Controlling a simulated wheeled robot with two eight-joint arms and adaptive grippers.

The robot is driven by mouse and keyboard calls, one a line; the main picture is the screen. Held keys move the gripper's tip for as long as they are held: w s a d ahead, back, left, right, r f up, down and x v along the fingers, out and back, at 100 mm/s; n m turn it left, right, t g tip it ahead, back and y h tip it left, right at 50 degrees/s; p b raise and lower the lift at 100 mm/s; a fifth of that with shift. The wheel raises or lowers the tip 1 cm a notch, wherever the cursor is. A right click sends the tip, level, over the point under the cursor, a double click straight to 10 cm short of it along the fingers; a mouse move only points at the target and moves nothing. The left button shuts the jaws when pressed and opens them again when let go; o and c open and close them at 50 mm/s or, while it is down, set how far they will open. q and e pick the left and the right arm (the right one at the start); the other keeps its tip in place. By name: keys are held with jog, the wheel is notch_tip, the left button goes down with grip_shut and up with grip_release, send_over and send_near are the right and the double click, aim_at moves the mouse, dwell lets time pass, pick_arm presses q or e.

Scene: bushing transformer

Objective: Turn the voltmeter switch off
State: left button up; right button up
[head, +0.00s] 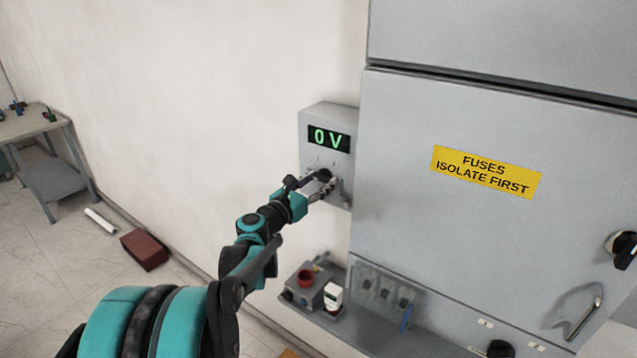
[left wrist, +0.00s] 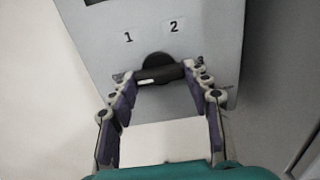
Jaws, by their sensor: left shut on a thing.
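The voltmeter (head: 330,117) is a grey box on the wall beside the cabinet, and its green display (head: 329,138) reads "0 V". Its black rotary switch (head: 323,175) is below the display, partly hidden by my gripper. My left gripper (head: 318,187) is at the switch. In the left wrist view the switch (left wrist: 160,74) has a black bar handle with a white mark at its left end, under the labels "1" and "2". The fingertips of my left gripper (left wrist: 157,76) are shut on the two ends of this handle. My right gripper is out of view.
A large grey cabinet (head: 440,240) with a yellow "FUSES ISOLATE FIRST" sign (head: 486,172) stands right of the voltmeter. A shelf (head: 350,325) with small devices is below. A red-brown box (head: 144,250) and a table (head: 30,124) are at left.

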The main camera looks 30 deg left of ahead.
pick_arm(q)
jog(key=shift+f, duration=0.1)
jog(key=o, duration=1.2)
jog(key=shift+c, duration=0.2)
jog(key=shift+s, duration=0.1)
jog(key=s, duration=1.2)
jog(key=shift+a, duration=0.45)
jog(key=shift+w, duration=0.1)
